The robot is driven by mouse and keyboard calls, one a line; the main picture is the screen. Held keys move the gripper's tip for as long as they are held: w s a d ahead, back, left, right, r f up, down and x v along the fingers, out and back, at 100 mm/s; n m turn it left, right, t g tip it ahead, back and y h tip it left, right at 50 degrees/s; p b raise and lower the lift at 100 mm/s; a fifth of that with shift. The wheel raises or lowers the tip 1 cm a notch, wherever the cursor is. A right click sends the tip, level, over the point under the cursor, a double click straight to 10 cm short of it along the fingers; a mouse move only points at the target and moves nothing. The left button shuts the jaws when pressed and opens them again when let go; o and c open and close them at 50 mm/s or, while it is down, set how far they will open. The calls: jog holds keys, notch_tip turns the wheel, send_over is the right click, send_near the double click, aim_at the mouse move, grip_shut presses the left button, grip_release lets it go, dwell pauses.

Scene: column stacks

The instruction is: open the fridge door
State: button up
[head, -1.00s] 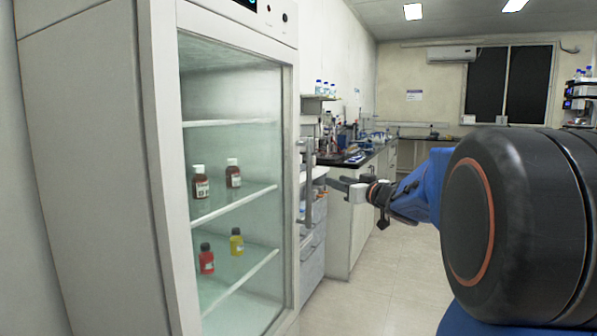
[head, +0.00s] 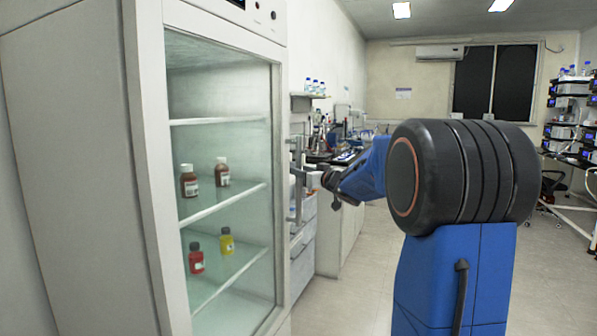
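The white fridge (head: 75,140) stands at the left with its glass door (head: 222,140) closed. The door's upright grey bar handle (head: 297,208) runs along the right edge of the door and sticks out from it. My gripper (head: 303,178) reaches in from the right at the middle height of the handle. Its fingers are at or very close to the bar. They are small and overlap the handle in the picture, so I cannot tell whether they are closed on it.
Several small bottles (head: 189,181) stand on the shelves behind the glass. A lab bench (head: 336,235) with equipment lies beyond the fridge. The floor (head: 345,300) in front is clear. An equipment rack (head: 572,120) stands at the far right.

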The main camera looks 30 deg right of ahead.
jog(key=shift+w+a, duration=0.1)
jog(key=shift+w, duration=1.25)
grip_shut()
